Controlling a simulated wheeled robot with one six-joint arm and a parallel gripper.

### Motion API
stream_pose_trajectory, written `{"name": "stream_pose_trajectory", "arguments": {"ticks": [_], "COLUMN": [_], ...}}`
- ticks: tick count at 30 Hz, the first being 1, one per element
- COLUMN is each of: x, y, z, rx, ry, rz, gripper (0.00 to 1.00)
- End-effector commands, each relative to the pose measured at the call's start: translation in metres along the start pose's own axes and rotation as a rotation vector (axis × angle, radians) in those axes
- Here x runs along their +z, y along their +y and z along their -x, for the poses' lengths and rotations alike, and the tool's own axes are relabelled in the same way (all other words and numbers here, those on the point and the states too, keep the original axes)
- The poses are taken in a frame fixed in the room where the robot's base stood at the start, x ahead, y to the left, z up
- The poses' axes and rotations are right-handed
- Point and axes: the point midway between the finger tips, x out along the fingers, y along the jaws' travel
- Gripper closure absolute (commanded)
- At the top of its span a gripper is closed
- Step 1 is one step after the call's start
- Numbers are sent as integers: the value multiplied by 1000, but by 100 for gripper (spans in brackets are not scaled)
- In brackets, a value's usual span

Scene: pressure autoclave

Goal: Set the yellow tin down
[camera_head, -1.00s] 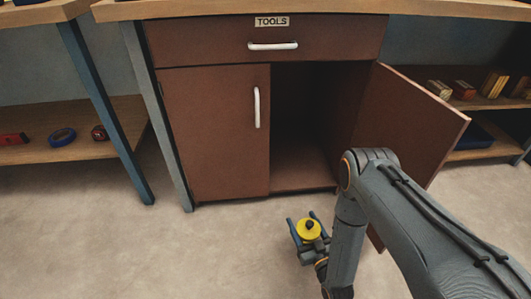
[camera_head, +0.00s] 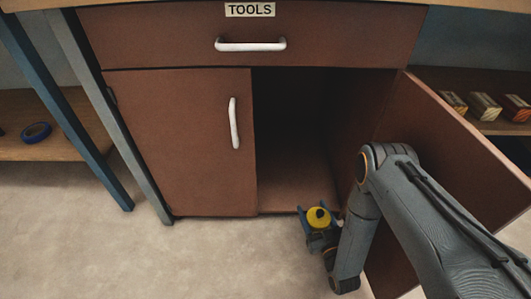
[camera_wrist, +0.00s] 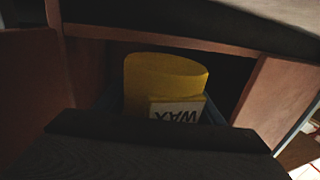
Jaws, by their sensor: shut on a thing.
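In the wrist view the yellow tin (camera_wrist: 165,75) shows a white label reading WAX, upside down in the picture. My gripper (camera_head: 318,222) is shut on the tin and holds it in front of the open right half of the brown cabinet (camera_head: 180,145). The cabinet floor (camera_head: 290,185) inside is bare where it shows. The tin's underside is hidden.
The open right door (camera_head: 440,150) stands out beside my arm. The left door is shut, with a white handle (camera_head: 234,123). A TOOLS drawer (camera_head: 340,35) is shut above. Side shelves hold blue tape (camera_head: 36,132) and several small boxes (camera_head: 485,106).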

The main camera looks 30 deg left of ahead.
Motion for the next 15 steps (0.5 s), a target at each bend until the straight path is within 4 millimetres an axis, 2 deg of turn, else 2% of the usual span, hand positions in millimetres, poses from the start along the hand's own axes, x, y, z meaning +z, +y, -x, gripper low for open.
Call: {"name": "stream_pose_trajectory", "arguments": {"ticks": [5, 15], "x": [0, 1], "y": [0, 0], "z": [-9, -83], "rx": [-2, -2], "ry": [4, 7], "rz": [1, 2], "gripper": [78, 78]}}
